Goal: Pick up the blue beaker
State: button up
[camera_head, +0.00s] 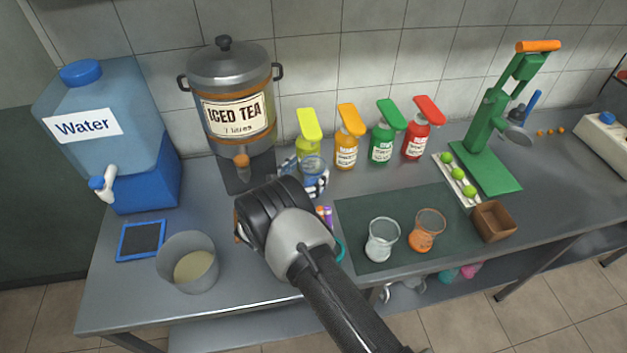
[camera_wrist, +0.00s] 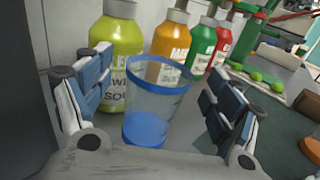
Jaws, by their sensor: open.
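The blue beaker (camera_wrist: 154,108) is a clear cup with a blue rim and a blue base. In the wrist view it stands upright between the two fingers of my gripper (camera_wrist: 157,98), which is open with a gap on both sides of the beaker. In the head view the beaker (camera_head: 312,168) shows in front of the yellow bottle, with the fingers of my gripper (camera_head: 302,176) around it. My wrist hides some of the counter in front of it.
Yellow (camera_head: 309,132), orange (camera_head: 347,140), green (camera_head: 383,135) and red (camera_head: 419,130) bottles stand close behind. The iced tea dispenser (camera_head: 230,85) is at left. A clear beaker (camera_head: 381,240) and an orange beaker (camera_head: 426,230) stand on the dark mat (camera_head: 365,210) at right.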

aim_at(314, 164)
jog(key=x, duration=0.3)
jog(key=shift+w, duration=0.1)
jog(key=c, duration=1.7)
jog(key=shift+o, duration=0.2)
jog(key=shift+r, duration=0.15)
